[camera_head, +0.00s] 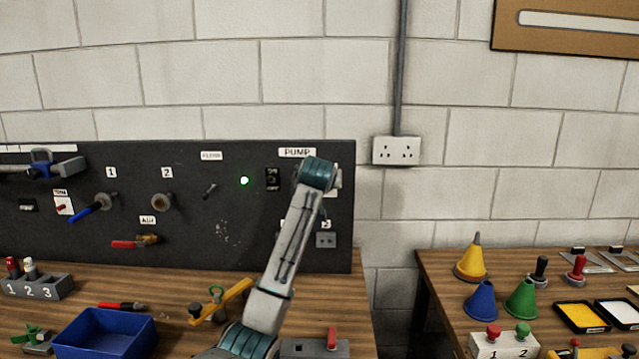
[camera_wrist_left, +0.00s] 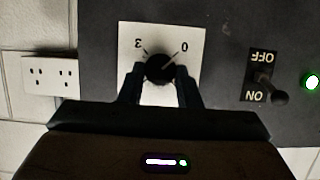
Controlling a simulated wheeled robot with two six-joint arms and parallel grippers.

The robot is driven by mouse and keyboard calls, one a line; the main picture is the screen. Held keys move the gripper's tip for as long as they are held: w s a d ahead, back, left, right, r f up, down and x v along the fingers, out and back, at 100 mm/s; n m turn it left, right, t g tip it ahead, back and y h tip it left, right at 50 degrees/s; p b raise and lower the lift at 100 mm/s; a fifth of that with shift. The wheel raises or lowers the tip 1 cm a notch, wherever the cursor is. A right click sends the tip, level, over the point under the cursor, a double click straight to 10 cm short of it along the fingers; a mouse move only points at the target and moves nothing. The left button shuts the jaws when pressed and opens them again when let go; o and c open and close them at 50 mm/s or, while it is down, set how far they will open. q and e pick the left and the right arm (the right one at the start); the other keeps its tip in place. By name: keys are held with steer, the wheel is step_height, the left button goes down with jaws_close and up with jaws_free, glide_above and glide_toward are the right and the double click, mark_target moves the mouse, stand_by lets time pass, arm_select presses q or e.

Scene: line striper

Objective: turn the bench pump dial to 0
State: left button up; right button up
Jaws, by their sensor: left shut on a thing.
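The pump dial is a round black knob (camera_wrist_left: 158,66) on a white plate (camera_wrist_left: 190,90), seen upside down in the left wrist view. The printed numbers 3 and 0 show; other marks are hidden behind the gripper. A pale pointer line on the knob points toward the 0. My left gripper (camera_wrist_left: 160,80) is shut on the knob, one finger on each side. In the head view my left arm covers most of the dial, below the PUMP label (camera_head: 297,153); the gripper is hidden there. My right gripper is not in view.
An ON/OFF toggle switch (camera_wrist_left: 268,88) and a lit green lamp (camera_wrist_left: 312,82) sit beside the dial on the dark panel (camera_head: 230,225). A wall socket (camera_head: 396,151) is right of the panel. A blue bin (camera_head: 105,335) stands on the bench.

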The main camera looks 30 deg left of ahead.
arm_select(q)
steer(key=shift+f, duration=0.3)
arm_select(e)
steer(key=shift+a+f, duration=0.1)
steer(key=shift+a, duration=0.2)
arm_select(q)
steer(key=o, duration=1)
steer(key=shift+r, duration=0.1)
steer(key=shift+r, duration=0.1)
steer(key=b+v, duration=0.2)
steer(key=v, duration=0.8)
steer(key=shift+s+d+r+b, duration=0.15)
steer(key=shift+s+r+b, duration=0.05)
steer(key=shift+s+b, duration=0.15)
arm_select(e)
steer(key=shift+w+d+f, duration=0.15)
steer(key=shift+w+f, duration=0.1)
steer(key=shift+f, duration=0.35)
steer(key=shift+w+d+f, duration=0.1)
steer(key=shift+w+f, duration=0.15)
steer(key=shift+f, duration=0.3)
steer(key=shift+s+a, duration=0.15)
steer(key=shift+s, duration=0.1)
